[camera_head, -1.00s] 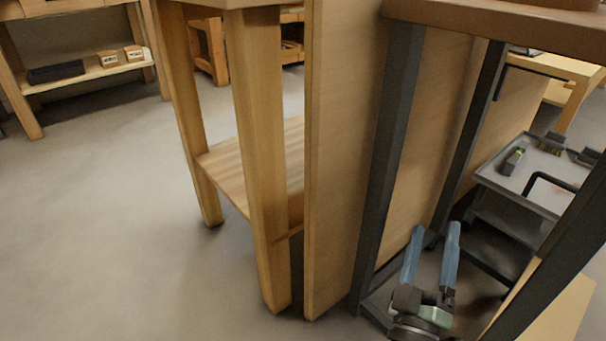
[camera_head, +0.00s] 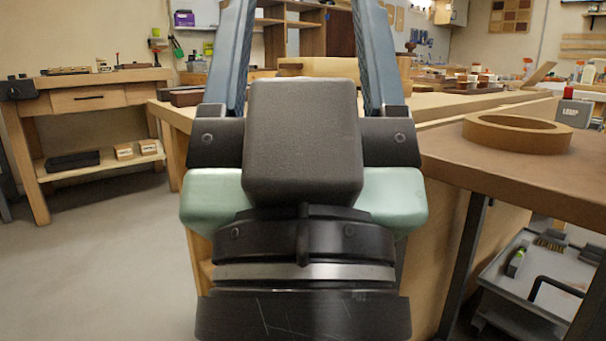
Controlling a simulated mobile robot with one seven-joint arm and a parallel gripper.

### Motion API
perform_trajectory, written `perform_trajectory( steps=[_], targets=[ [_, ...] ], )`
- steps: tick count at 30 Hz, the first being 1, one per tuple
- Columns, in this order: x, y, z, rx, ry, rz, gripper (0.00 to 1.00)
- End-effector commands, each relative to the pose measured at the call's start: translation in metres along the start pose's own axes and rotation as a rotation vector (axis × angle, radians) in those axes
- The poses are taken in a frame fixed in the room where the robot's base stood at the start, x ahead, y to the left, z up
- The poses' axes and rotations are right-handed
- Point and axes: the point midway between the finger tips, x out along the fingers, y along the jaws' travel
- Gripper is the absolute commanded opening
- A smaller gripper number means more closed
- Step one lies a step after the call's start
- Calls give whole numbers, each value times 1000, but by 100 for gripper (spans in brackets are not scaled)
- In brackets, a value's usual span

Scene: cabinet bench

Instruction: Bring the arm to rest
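My gripper (camera_head: 303,25) fills the middle of the head view, close to the camera. Its two blue fingers point up in the picture and stand wide apart, so it is open. Nothing shows between the visible parts of the fingers, and the tips run past the top edge. The dark gripper body and wrist below hide part of the benches behind. No contact with a bench shows.
A bench top with a wooden ring (camera_head: 517,132) lies to the right. A grey cart (camera_head: 540,290) stands under it. A wooden workbench (camera_head: 95,82) with a lower shelf is at the back left. The left floor is clear.

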Motion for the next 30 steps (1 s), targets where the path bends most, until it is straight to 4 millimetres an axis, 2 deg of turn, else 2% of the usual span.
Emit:
perform_trajectory(
  steps=[1,30],
  targets=[
    [20,0,-18,0,0,0,69],
    [234,1,-220,8,-2,-2,69]
  ],
)
